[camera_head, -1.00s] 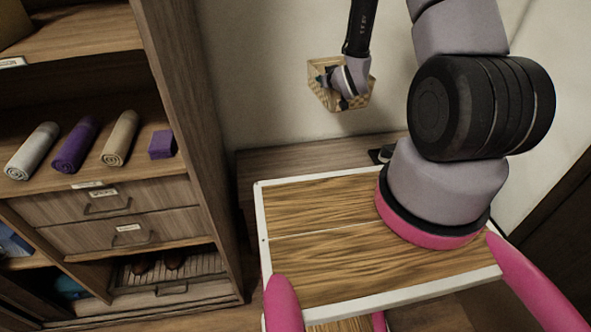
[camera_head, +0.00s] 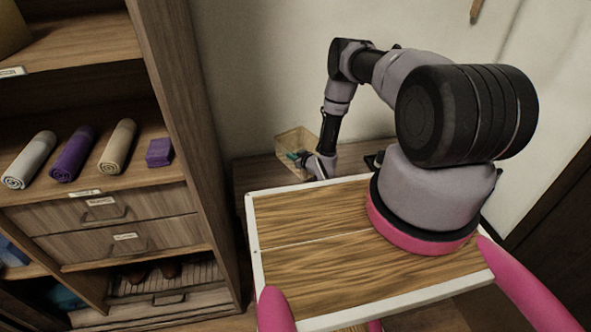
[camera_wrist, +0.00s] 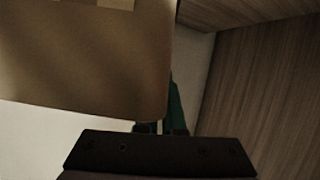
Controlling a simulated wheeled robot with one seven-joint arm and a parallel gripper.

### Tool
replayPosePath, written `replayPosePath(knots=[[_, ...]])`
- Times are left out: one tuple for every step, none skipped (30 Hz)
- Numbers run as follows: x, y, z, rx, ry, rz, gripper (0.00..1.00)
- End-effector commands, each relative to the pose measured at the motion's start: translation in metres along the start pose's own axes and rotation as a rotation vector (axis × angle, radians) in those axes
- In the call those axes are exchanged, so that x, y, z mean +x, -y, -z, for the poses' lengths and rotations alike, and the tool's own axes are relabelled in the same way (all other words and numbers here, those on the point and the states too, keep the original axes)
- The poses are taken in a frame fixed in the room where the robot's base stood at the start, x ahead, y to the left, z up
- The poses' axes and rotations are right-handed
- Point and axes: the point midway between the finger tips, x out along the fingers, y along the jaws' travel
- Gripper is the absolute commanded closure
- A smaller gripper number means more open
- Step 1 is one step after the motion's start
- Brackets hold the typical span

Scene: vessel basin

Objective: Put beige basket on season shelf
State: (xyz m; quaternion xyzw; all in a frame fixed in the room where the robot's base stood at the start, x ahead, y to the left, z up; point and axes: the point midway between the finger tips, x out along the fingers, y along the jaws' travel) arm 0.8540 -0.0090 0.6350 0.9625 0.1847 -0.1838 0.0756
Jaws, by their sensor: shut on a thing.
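The beige basket (camera_head: 292,137) is held in front of the wall, over or near the low wooden bench, right of the tall cabinet. My gripper (camera_head: 301,157) is shut on the basket at its near lower side. In the wrist view the basket (camera_wrist: 85,60) fills the upper left, close up, and the fingers (camera_wrist: 160,127) are mostly hidden below it. The tall wooden cabinet (camera_head: 180,100) at left has several labelled shelves; the label text is too small to read, so I cannot tell which is the season shelf.
One shelf holds several rolled towels (camera_head: 72,153) and a purple box (camera_head: 159,152). Drawers and a shoe rack (camera_head: 165,285) are below. The low bench (camera_head: 262,178) stands against the wall. My own wooden-topped base is in front of it.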

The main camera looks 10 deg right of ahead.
Motion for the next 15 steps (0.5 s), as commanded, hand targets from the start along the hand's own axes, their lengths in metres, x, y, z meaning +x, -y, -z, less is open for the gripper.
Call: replayPosePath(knots=[[0.003, 0.001, -0.008, -0.002, 0.0, 0.001, 1.0], [0.004, 0.001, -0.012, -0.002, 0.0, 0.001, 1.0], [0.006, 0.001, -0.015, -0.002, -0.001, 0.0, 1.0], [0.007, 0.001, -0.016, -0.002, -0.001, 0.0, 1.0], [0.008, 0.001, -0.018, -0.001, -0.001, 0.0, 1.0], [0.009, 0.002, -0.022, -0.001, 0.0, 0.0, 1.0], [0.01, 0.002, -0.026, -0.001, 0.0, 0.0, 1.0], [0.012, 0.003, -0.03, -0.001, 0.0, 0.0, 1.0], [0.014, 0.003, -0.036, -0.002, 0.0, 0.0, 1.0], [0.016, 0.004, -0.041, -0.002, 0.0, 0.001, 1.0], [0.018, 0.004, -0.044, -0.002, 0.0, 0.0, 1.0], [0.02, 0.005, -0.05, -0.001, 0.001, 0.0, 1.0], [0.021, 0.004, -0.052, -0.001, 0.0, 0.0, 1.0], [0.022, 0.004, -0.054, -0.001, 0.0, 0.0, 1.0], [0.023, 0.004, -0.056, -0.001, 0.0, -0.001, 1.0]])
